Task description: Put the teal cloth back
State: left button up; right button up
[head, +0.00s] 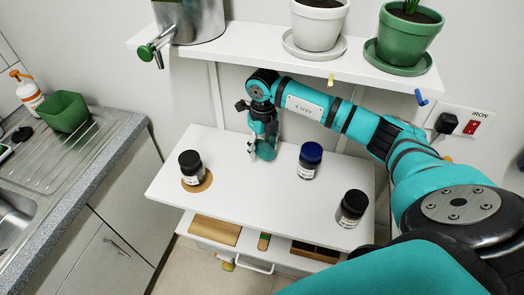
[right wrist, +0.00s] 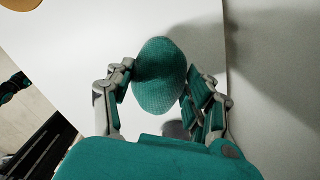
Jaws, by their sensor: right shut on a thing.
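The teal cloth (right wrist: 160,75) is bunched into a rounded lump between the fingers of my right gripper (right wrist: 157,82) in the right wrist view. In the head view the right gripper (head: 257,150) points down over the back of the white table (head: 235,200), with the cloth (head: 267,149) partly hidden by the fingers. I cannot tell whether the cloth touches the table top.
A black-lidded jar (head: 190,166) on a cork coaster (head: 204,185), a blue-lidded jar (head: 310,160) and another black-lidded jar (head: 352,208) stand on the table. Above, a shelf (head: 262,57) with potted plants has a yellow hook (head: 331,80) and a blue hook (head: 421,97) below.

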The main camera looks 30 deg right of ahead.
aim_at(262, 154)
notch_tip(262, 154, down, 3)
jog(key=shift+s+a+r+p, duration=0.1)
jog(key=shift+s+r+p, duration=0.1)
jog(key=shift+p, duration=0.25)
jog(key=shift+w+f, duration=0.1)
jog(key=shift+f, duration=0.45)
jog(key=o, duration=1.1)
jog(key=shift+r, duration=0.1)
pick_arm(q)
jog(key=shift+s+a+r, duration=0.6)
jog(key=shift+s, duration=0.2)
